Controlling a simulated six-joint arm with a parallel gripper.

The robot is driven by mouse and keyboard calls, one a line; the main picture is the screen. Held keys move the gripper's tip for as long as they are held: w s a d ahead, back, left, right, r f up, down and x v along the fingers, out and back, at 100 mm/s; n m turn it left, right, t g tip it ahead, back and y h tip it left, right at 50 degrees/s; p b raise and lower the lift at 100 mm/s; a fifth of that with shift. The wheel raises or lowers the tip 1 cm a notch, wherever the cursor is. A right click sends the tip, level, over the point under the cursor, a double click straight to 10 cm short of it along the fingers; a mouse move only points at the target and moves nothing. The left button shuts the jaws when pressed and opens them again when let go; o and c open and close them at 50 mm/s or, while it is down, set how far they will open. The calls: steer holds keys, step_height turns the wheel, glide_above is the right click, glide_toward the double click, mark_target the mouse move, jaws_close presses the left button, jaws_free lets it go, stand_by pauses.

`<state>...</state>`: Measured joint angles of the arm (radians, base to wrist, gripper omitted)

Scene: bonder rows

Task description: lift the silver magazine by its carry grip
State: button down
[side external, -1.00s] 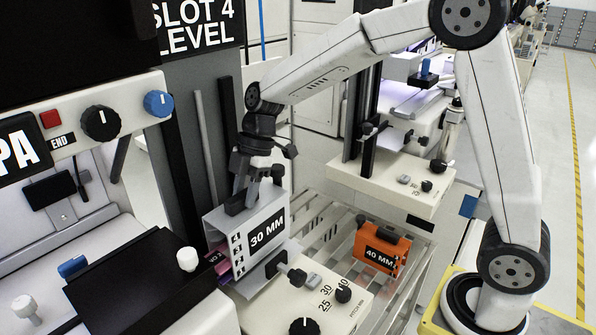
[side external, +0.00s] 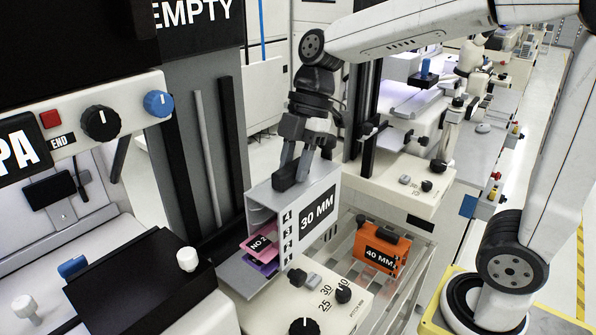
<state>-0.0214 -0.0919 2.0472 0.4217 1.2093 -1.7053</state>
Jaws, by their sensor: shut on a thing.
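The silver magazine (side external: 322,217) is a grey box with a black "30 MM" label and a column of numbers on its edge. Its open end shows pink and purple pieces inside, one marked "NO 2" (side external: 260,243). My gripper (side external: 289,180) is above the magazine, shut on the black carry grip (side external: 285,184) on its top. The fingers hide part of the grip. The magazine looks roughly upright. Its underside is partly hidden behind the cream control box, so I cannot tell how far it is above the rack.
An orange "40 MM" magazine (side external: 380,248) stands on the rail rack (side external: 425,275) to the right. A cream control box (side external: 335,300) with black knobs is in front. Dark vertical rails (side external: 233,150) are at the left. A sign (side external: 195,14) reads "EMPTY".

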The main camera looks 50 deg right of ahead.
steer(key=shift+s+d+r, duration=0.15)
steer(key=shift+s+r, duration=0.25)
steer(key=shift+s, duration=0.4)
steer(key=shift+s+d+r, duration=0.15)
steer(key=shift+s+r, duration=0.2)
steer(key=shift+s, duration=0.4)
